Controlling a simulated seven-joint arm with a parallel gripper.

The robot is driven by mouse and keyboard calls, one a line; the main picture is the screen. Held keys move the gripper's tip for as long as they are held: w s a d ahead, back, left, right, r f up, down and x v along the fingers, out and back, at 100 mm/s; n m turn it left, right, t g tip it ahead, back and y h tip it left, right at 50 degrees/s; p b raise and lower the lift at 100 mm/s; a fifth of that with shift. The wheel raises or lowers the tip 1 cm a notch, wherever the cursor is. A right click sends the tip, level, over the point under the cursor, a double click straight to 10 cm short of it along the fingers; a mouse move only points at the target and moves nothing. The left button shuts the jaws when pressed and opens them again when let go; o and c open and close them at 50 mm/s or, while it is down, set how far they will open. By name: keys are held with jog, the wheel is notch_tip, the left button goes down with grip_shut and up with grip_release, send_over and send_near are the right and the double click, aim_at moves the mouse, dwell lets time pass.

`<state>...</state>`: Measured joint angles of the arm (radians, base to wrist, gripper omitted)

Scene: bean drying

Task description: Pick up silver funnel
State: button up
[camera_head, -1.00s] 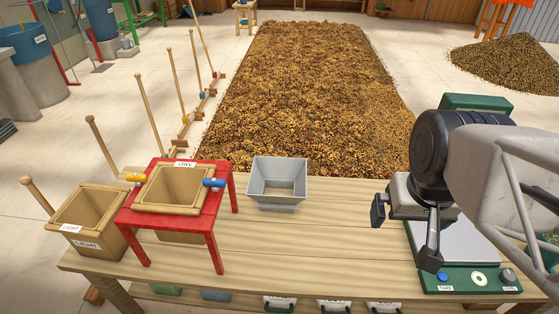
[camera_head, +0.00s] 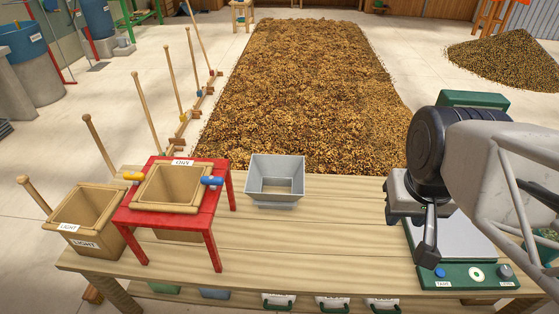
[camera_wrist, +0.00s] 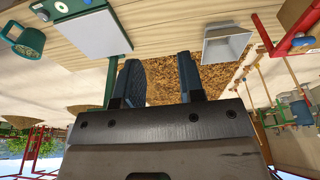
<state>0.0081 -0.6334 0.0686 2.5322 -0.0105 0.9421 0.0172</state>
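The silver funnel (camera_head: 275,203) is a square, open-topped metal hopper. It stands upright near the back edge of the wooden table, right of the red stand. It also shows in the wrist view (camera_wrist: 225,45), at the upper right. My gripper (camera_head: 410,230) hangs over the scale area, well to the right of the funnel. In the wrist view its two dark fingers (camera_wrist: 162,75) are apart, with beans on the floor visible in the gap and nothing held. The funnel is clear of the fingers.
A red stand (camera_head: 211,238) holds a wooden box (camera_head: 172,209), with another wooden box (camera_head: 70,226) labelled LIGHT to its left. A green scale (camera_head: 455,276) lies under my gripper. The table (camera_head: 320,240) is clear between funnel and scale.

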jog(key=shift+w, duration=0.1)
jog(key=w+a+f+n, duration=0.2)
jog(key=w+f+n, duration=0.1)
jog(key=w, duration=0.4)
jog(key=w+a+f+n+t+h, duration=0.1)
jog(key=w+a+f+n, duration=0.15)
jog(key=w, duration=0.55)
jog(key=w+a+f+n, duration=0.2)
jog(key=w+f+n, duration=0.15)
jog(key=w, duration=0.35)
jog(key=w+a+f+n, duration=0.4)
jog(key=w+a+f, duration=0.2)
jog(key=f, duration=0.6)
jog(key=w+a+f+n+t+y, duration=0.1)
jog(key=w+a+f+n, duration=0.4)
jog(key=a+f, duration=0.5)
notch_tip(320, 180, down, 2)
jog(key=shift+w+a+f, duration=0.1)
jog(key=shift+w+a, duration=0.1)
jog(key=shift+w, duration=0.9)
jog(key=shift+x, duration=1.2)
